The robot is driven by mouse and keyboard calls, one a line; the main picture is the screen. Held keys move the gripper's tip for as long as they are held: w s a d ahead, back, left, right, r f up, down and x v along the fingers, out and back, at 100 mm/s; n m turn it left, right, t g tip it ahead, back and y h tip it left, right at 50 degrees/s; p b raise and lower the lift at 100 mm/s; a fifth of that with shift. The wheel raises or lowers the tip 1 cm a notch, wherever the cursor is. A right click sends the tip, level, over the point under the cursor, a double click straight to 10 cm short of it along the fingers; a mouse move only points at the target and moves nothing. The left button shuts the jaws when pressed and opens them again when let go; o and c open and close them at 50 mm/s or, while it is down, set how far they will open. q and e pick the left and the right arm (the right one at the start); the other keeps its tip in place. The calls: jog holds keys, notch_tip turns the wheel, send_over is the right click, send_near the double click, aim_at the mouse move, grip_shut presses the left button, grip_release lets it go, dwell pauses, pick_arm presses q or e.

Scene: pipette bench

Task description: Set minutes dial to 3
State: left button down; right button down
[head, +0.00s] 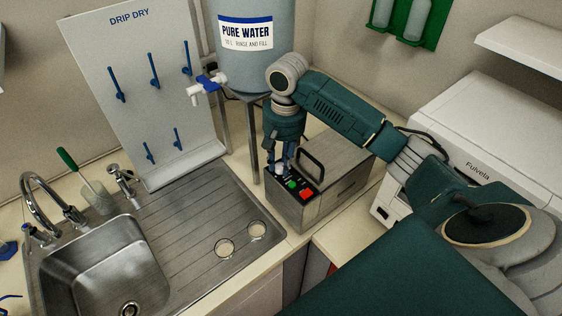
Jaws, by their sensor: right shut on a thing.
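A grey metal box (340,187) with a black handle stands on the counter right of the sink. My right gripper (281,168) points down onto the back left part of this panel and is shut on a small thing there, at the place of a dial. The fingers hide the dial, so its marks and setting cannot be read. My left gripper is not in view.
A PURE WATER tank (252,70) on a stand rises behind my right gripper. A white Fulvela machine (470,110) stands at the right.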

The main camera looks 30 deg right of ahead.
jog(key=shift+r, duration=0.1)
jog(key=c, duration=1.7)
grip_release()
